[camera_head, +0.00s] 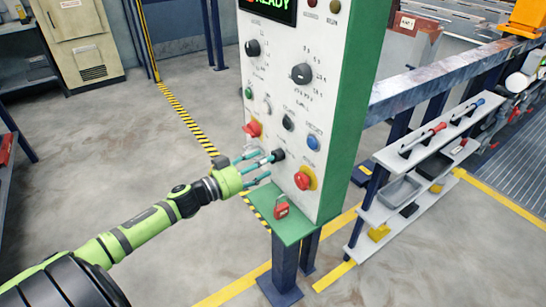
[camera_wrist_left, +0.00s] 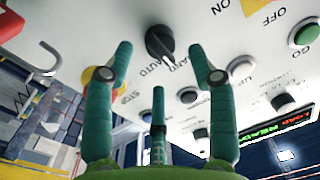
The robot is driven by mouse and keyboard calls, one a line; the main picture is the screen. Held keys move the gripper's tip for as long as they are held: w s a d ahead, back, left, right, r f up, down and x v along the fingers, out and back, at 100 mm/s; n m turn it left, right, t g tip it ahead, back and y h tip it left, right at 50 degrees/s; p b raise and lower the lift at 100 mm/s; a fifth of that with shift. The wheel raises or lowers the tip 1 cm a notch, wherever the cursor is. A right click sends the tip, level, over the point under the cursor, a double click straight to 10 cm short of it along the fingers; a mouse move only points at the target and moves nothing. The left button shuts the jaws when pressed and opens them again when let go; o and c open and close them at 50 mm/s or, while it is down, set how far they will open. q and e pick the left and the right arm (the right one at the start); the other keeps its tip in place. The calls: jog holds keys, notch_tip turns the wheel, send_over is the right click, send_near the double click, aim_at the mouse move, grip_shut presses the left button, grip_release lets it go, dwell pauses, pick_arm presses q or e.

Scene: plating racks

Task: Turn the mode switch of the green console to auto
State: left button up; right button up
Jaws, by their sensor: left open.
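The green console (camera_head: 348,110) stands upright in the middle of the head view, with a white front panel (camera_head: 270,85) full of knobs and buttons. A black rotary switch (camera_head: 278,155) sits low on the panel. In the wrist view this black switch (camera_wrist_left: 158,42) has lettering beside it that includes "AUTO"; I cannot tell surely which label its handle points to. My left gripper (camera_head: 258,163) is in front of the panel, its teal fingers open. In the wrist view the open fingers (camera_wrist_left: 160,80) spread on both sides below the switch, apparently without gripping it.
A red emergency stop on yellow (camera_head: 304,181) is right of the gripper, and a red switch (camera_head: 252,129) is above it. A red padlock (camera_head: 281,208) is on the green ledge (camera_head: 290,230) below. A white shelf (camera_head: 405,165) stands at right.

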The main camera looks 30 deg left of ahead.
aim_at(276, 156)
pick_arm(q)
jog(key=shift+x, duration=1.85)
